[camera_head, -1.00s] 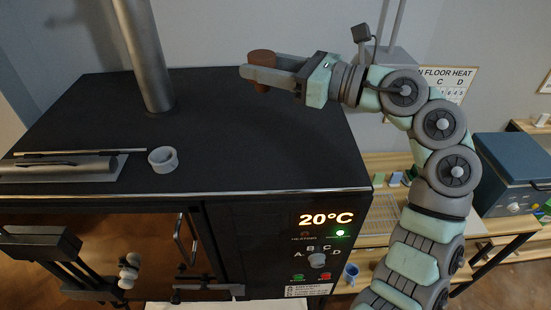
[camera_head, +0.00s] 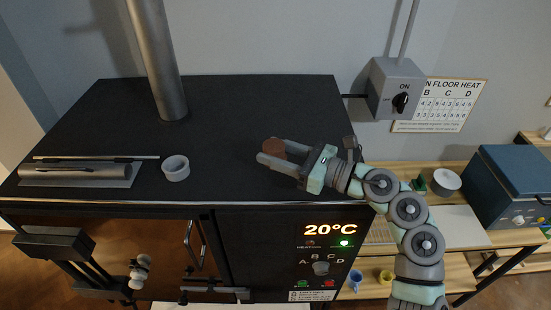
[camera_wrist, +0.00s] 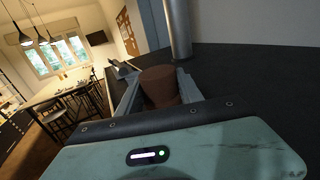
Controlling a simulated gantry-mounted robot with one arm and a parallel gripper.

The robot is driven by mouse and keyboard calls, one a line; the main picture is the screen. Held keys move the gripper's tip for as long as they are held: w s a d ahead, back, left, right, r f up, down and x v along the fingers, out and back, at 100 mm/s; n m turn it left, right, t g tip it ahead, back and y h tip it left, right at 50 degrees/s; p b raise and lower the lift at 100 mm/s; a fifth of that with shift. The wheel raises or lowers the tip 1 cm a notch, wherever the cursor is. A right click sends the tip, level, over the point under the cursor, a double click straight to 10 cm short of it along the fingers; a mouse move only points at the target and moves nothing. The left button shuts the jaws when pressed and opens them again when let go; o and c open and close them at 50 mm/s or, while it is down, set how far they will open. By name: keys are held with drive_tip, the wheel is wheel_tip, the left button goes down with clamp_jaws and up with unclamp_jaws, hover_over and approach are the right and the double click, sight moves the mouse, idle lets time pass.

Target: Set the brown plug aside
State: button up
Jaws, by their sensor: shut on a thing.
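The brown plug (camera_head: 273,146) is between the fingers of my gripper (camera_head: 270,151), over the right part of the black kiln top (camera_head: 235,115). In the wrist view the plug (camera_wrist: 159,86) is a reddish-brown tapered cylinder, upright between the two fingers of my gripper (camera_wrist: 158,92). My gripper is shut on it. The plug's lower end is hidden by the fingers, and I cannot tell whether it touches the kiln top. A pale grey ring (camera_head: 176,168) sits on the kiln top to the left, apart from the gripper.
A metal flue (camera_head: 157,60) rises from the kiln top at the back left. A metal cylinder and rods lie on a plate (camera_head: 80,182) at the left front. The kiln display (camera_head: 330,230) reads 20°C. A wall switch (camera_head: 401,100) shows behind right. The middle of the top is clear.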

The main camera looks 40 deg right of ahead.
wheel_tip(320, 180, down, 2)
drive_tip(key=shift+f+p, duration=0.25)
drive_tip(key=shift+p, duration=0.05)
drive_tip(key=shift+f, duration=0.3)
drive_tip(key=shift+f+b, duration=0.15)
drive_tip(key=shift+b, duration=0.15)
drive_tip(key=o, duration=1.4)
drive_tip(key=shift+r+p, duration=0.3)
drive_tip(key=shift+p, duration=0.1)
drive_tip(key=b+v, duration=0.1)
drive_tip(key=v, duration=0.2)
drive_tip(key=b+v, duration=0.1)
drive_tip(key=v, duration=0.3)
drive_tip(key=b+v, duration=0.2)
drive_tip(key=v, duration=0.2)
drive_tip(key=shift+f, duration=0.25)
drive_tip(key=shift+s+d+r, duration=0.1)
drive_tip(key=shift+s+d, duration=0.1)
drive_tip(key=shift+s, duration=0.3)
